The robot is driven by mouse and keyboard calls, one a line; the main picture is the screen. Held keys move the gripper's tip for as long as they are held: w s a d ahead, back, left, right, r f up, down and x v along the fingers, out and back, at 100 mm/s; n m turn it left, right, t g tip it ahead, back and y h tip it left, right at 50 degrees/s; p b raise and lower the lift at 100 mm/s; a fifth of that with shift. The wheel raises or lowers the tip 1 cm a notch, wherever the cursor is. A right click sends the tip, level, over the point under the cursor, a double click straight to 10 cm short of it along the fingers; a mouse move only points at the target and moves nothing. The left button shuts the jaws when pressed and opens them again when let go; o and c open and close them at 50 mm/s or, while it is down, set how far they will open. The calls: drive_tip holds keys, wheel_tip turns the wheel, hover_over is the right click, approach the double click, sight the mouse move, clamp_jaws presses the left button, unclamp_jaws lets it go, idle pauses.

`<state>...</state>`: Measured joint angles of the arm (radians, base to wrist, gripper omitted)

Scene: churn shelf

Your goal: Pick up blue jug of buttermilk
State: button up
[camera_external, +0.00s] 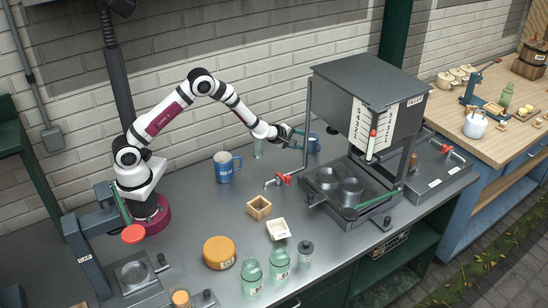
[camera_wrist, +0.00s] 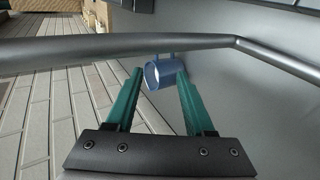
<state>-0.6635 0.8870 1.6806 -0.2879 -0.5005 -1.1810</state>
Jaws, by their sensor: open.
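Two blue jugs stand on the steel bench in the external view. One blue jug (camera_external: 223,169) with a white label is left of centre. A second blue jug (camera_external: 314,144) stands by the wall, just beyond my gripper (camera_external: 303,140) and partly hidden behind a post. The print is too small to tell which holds buttermilk. In the wrist view, a blue jug (camera_wrist: 168,74) with a pale inside shows between and beyond the teal fingertips of my gripper (camera_wrist: 160,82). My gripper is open and empty; the fingers do not appear to touch the jug.
A grey bar (camera_wrist: 100,47) crosses the wrist view close in front. A tall grey dispenser (camera_external: 337,97) stands right of my gripper, with a red-handled tap (camera_external: 281,179) below. A wooden box (camera_external: 259,208), white tray (camera_external: 277,230) and green jars (camera_external: 251,278) stand nearer the front.

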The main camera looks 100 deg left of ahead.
sight(313, 145)
drive_tip(key=x, duration=0.8)
drive_tip(key=shift+w+a+f, duration=0.1)
drive_tip(key=shift+w+a, duration=0.1)
drive_tip(key=shift+a, duration=0.1)
drive_tip(key=shift+c, duration=0.3)
clamp_jaws()
drive_tip(key=shift+s+d+f, duration=0.1)
drive_tip(key=shift+f, duration=0.15)
idle(0.4)
